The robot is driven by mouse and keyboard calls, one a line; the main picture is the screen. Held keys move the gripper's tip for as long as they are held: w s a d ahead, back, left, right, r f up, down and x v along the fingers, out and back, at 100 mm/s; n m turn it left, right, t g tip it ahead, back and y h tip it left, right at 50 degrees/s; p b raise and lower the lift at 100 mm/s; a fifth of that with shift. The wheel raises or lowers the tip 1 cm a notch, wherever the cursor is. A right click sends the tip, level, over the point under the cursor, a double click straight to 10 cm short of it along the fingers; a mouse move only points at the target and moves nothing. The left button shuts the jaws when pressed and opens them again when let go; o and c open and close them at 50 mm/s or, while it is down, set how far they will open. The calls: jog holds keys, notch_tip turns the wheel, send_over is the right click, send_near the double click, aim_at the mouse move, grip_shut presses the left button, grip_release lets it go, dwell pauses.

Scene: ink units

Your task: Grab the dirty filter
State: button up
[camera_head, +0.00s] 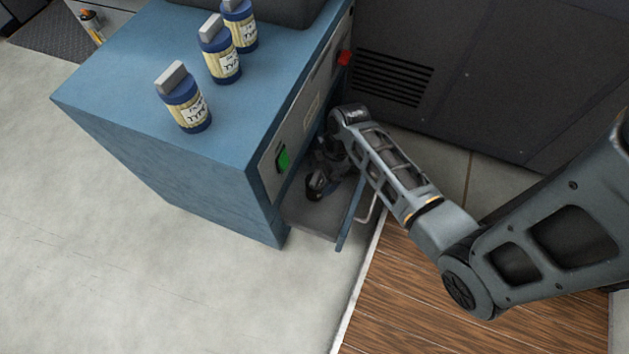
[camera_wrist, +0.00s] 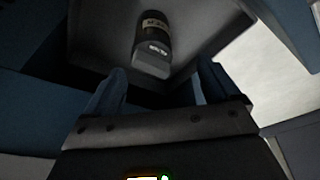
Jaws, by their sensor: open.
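In the wrist view, a dark bottle-shaped unit (camera_wrist: 155,38) with a pale label band and a grey cap lies on a grey tray surface; it looks like the dirty filter, though its label is not readable. My gripper (camera_wrist: 162,82) is open and empty, with one finger on each side of the picture, and the unit's capped end points toward the gap between them. I cannot tell the exact distance. In the head view, my gripper (camera_head: 326,158) reaches into the open drawer (camera_head: 312,219) of the blue cabinet (camera_head: 190,170); its fingers and the unit are dark and hard to separate there.
Several blue bottles with grey caps, such as one bottle (camera_head: 186,100), stand on the cabinet top. A green button (camera_head: 283,160) and a red knob (camera_head: 345,58) are on the cabinet front. The opened drawer front (camera_head: 349,212) stands close to my arm. A dark vented wall (camera_head: 450,80) is behind.

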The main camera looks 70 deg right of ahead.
aim_at(315, 186)
jog(key=shift+w+d+f+y+b, duration=0.25)
jog(key=shift+w+f+y+b, duration=0.05)
jog(key=shift+f, duration=0.15)
jog(key=b+x, duration=0.1)
jog(key=x, duration=0.1)
jog(key=b+x, duration=0.1)
jog(key=x, duration=0.2)
jog(key=b+x, duration=0.2)
jog(key=shift+w+d+f, duration=0.15)
jog(key=shift+d+f, duration=0.05)
jog(key=shift+f, duration=0.05)
jog(key=shift+r, duration=0.1)
jog(key=c, duration=1.2)
